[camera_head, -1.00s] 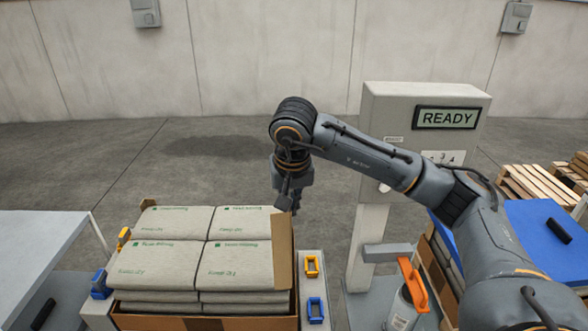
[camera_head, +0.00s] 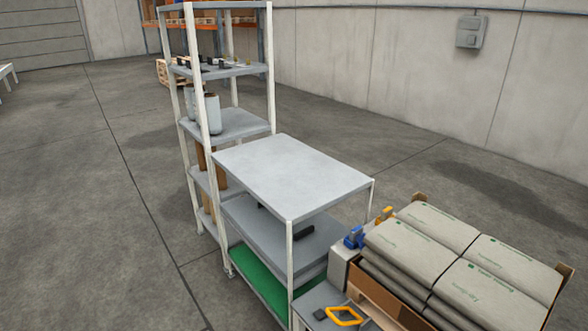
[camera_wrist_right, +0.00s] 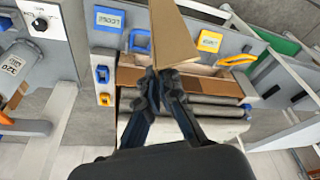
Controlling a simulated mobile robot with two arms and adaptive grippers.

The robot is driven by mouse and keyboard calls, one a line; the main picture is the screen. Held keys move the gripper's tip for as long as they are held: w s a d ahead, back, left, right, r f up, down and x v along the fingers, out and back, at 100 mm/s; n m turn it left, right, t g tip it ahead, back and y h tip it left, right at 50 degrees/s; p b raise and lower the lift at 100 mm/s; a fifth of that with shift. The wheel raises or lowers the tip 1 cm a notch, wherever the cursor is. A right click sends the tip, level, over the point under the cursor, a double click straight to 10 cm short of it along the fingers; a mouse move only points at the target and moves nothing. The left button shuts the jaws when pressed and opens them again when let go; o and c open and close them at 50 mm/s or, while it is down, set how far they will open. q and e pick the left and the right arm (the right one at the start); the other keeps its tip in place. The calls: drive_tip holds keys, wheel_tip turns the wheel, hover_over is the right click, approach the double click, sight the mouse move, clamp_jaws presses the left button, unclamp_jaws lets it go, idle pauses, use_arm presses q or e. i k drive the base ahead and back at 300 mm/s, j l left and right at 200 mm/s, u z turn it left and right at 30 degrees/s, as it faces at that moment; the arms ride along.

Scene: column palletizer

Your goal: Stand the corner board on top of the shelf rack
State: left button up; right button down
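The corner board (camera_wrist_right: 172,35) is a brown cardboard strip in the right wrist view. My right gripper (camera_wrist_right: 161,76) appears shut on its lower end, and the board extends away from the fingertips. In the head view the shelf rack (camera_head: 240,125) stands left of centre, tall, with white posts and grey shelves. Its top shelf is at the upper picture edge, seen nearly edge-on, so what lies on it cannot be told. Neither gripper shows in the head view now.
A grey-topped table (camera_head: 295,170) stands against the rack's near side, with a green lower shelf (camera_head: 265,282). A carton of stacked sacks (camera_head: 415,245) is at the right. The rack's middle shelves hold grey containers (camera_head: 208,112) and small items. Open floor lies left of the rack.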

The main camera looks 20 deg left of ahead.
sight(282, 183)
drive_tip(key=i+j, duration=0.1)
drive_tip(key=j, duration=0.3)
drive_tip(key=i+j, duration=0.1)
drive_tip(key=j, duration=0.3)
drive_tip(key=i+j, duration=0.1)
drive_tip(key=j, duration=0.3)
drive_tip(key=i+j, duration=0.1)
drive_tip(key=j, duration=0.35)
drive_tip(key=i+j, duration=0.1)
drive_tip(key=j, duration=0.3)
drive_tip(key=i+j, duration=0.15)
drive_tip(key=j, duration=0.25)
